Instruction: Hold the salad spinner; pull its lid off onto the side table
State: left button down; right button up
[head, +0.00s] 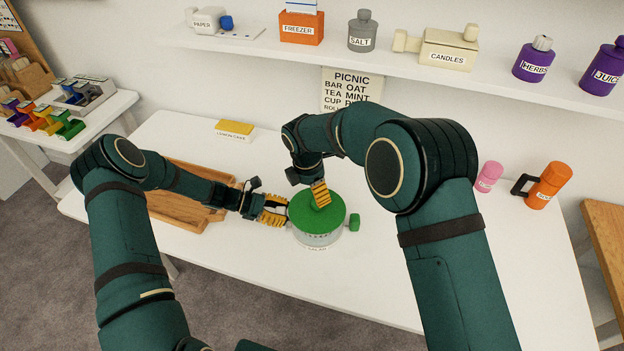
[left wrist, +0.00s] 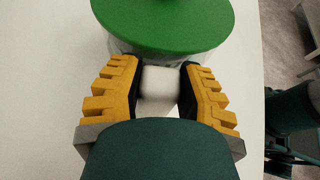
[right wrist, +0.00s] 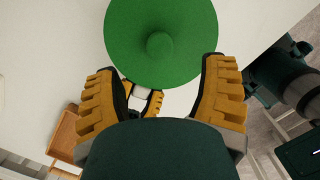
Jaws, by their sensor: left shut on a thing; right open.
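The salad spinner (head: 316,238) stands upright on the white table, with a pale clear bowl and a green lid (head: 330,215) seated on top. A green knob sticks out at its right side. My left gripper (head: 284,211) is shut on a white block-like handle (left wrist: 158,82) at the bowl's left side. My right gripper (head: 321,196) is above the lid, pointing down. In the right wrist view its fingers (right wrist: 165,90) are spread, and the lid's round centre knob (right wrist: 160,45) shows beyond them, ungripped.
A wooden tray (head: 165,212) lies left of the spinner, behind my left forearm. A yellow-topped box (head: 234,130) is at the back. A pink jar (head: 489,177) and an orange mug (head: 548,186) stand right. A wooden side table (head: 606,230) is at the far right edge.

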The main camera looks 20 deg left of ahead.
aim_at(317, 207)
jog(key=f, duration=0.7)
jog(key=shift+w+d, duration=0.4)
grip_shut()
